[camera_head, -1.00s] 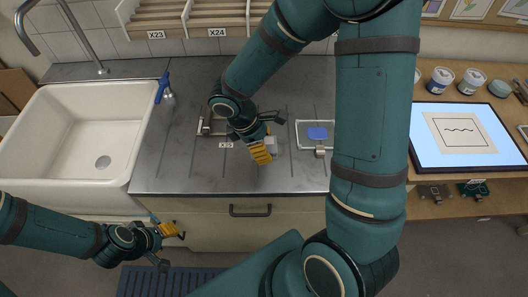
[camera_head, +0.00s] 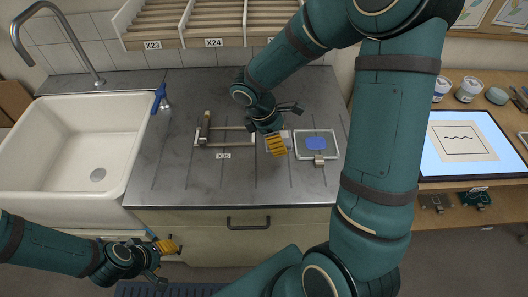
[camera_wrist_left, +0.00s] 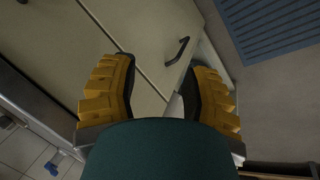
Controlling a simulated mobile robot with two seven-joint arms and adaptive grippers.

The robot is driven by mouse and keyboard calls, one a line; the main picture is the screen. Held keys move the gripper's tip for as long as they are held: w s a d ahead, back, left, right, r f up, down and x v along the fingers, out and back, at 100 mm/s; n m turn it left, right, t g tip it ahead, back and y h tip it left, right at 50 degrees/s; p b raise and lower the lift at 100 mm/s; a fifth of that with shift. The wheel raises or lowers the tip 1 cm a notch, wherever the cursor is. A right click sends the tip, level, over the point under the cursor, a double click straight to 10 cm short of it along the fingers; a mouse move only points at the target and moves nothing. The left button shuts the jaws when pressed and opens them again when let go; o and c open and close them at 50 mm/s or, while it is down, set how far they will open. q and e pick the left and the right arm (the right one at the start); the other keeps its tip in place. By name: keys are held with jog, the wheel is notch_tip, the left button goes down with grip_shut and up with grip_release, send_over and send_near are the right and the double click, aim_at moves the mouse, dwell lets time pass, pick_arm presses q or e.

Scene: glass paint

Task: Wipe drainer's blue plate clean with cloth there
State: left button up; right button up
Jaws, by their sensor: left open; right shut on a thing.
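A flat plate with a blue patch (camera_head: 317,143) lies on the grooved metal drainer (camera_head: 180,178), right of its middle. A small pale block or clip (camera_head: 319,159) is at the plate's front edge. My right gripper (camera_head: 277,148) is just left of the plate, with yellow fingers pointing down. It is shut on a pale grey thing (camera_head: 286,135), mostly hidden by the fingers; I cannot tell for sure that it is the cloth. My left gripper (camera_head: 168,246) is open and empty, low in front of the cabinet; its fingers show in the left wrist view (camera_wrist_left: 160,95).
A metal frame (camera_head: 205,133) stands on the drainer behind label X35. A white sink (camera_head: 97,175) is at left, with a blue-handled bottle (camera_head: 160,98) beside it. A lit panel with a drawing (camera_head: 465,142) is at right. The drainer's front left is clear.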

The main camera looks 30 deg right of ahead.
jog(key=b, duration=0.3)
send_near(327, 143)
jog(key=shift+w+a+f, duration=0.25)
jog(key=shift+w+a, duration=0.1)
jog(key=shift+a, duration=0.25)
jog(key=shift+w+a+f, duration=0.3)
jog(key=shift+w+a, duration=0.05)
jog(key=shift+a, duration=0.3)
jog(key=shift+d+f, duration=0.2)
jog(key=shift+f, duration=0.05)
notch_tip(327, 143, down, 5)
jog(key=b, duration=0.4)
jog(key=s+d, duration=0.1)
jog(key=d, duration=0.1)
jog(key=s+d+r, duration=0.1)
jog(key=d, duration=0.1)
jog(key=shift+s+p, duration=0.3)
jog(key=shift+s, duration=0.05)
jog(key=shift+s+d+f, duration=0.1)
jog(key=shift+d, duration=0.25)
pick_arm(q)
notch_tip(327, 143, down, 7)
jog(key=s, duration=0.2)
jog(key=shift+d+f+g, duration=0.15)
jog(key=shift+d+g, duration=0.1)
jog(key=shift+g, duration=0.05)
jog(key=shift+r, duration=0.25)
jog(key=shift+f, duration=0.25)
pick_arm(e)
jog(key=shift+f, duration=0.6)
